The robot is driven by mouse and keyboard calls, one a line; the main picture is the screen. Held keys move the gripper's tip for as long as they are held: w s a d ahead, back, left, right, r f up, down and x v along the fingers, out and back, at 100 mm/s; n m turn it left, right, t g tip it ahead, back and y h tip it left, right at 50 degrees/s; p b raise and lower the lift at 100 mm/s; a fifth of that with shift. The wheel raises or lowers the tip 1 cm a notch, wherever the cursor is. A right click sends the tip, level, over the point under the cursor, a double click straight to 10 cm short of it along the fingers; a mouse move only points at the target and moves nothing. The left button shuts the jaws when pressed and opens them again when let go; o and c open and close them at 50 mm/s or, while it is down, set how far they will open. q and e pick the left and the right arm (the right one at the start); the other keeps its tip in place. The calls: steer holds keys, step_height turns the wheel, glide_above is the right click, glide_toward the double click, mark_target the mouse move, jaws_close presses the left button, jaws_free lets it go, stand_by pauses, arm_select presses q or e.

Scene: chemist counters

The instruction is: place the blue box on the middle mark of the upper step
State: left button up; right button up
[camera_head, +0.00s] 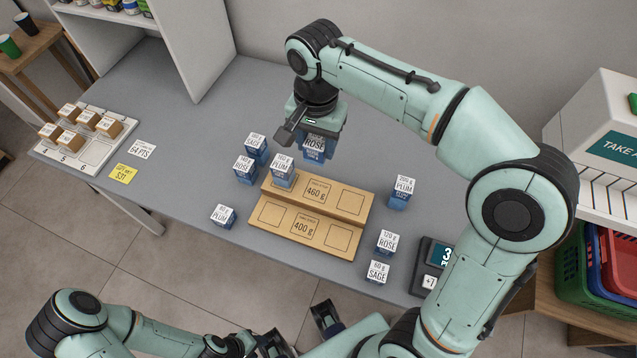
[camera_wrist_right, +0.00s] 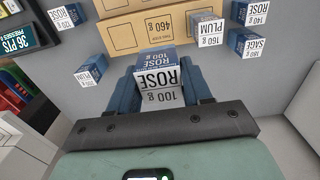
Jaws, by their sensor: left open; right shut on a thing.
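The wooden two-step stand (camera_head: 290,220) is on the grey counter. Its upper step, at the back, has a bare middle mark (camera_head: 316,192) reading 460 g. A blue-and-white 160 g PLUM box (camera_head: 282,168) is at the upper step's left end. My right gripper (camera_head: 312,143) is shut on a blue 100 g ROSE box (camera_head: 314,153), just behind the stand. The ROSE box also shows between the fingers in the right wrist view (camera_wrist_right: 158,80). Whether it touches the counter is unclear. My left gripper (camera_head: 300,332) is open, low at the front, away from the stand.
Other blue-and-white boxes stand left of the stand, like the ROSE box (camera_head: 244,169), and right of it, like the PLUM box (camera_head: 401,193) and SAGE box (camera_head: 377,271). A board with wooden blocks (camera_head: 88,152) is far left.

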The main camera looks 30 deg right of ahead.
step_height(320, 180, down, 15)
steer(key=shift+r+b, duration=0.1)
steer(key=shift+b, duration=1)
steer(key=shift+f, duration=0.2)
steer(key=o, duration=1.1)
steer(key=shift+r, duration=0.1)
steer(key=shift+r, duration=0.35)
step_height(320, 180, up, 12)
steer(key=shift+f+p, duration=0.2)
steer(key=shift+p, duration=0.8)
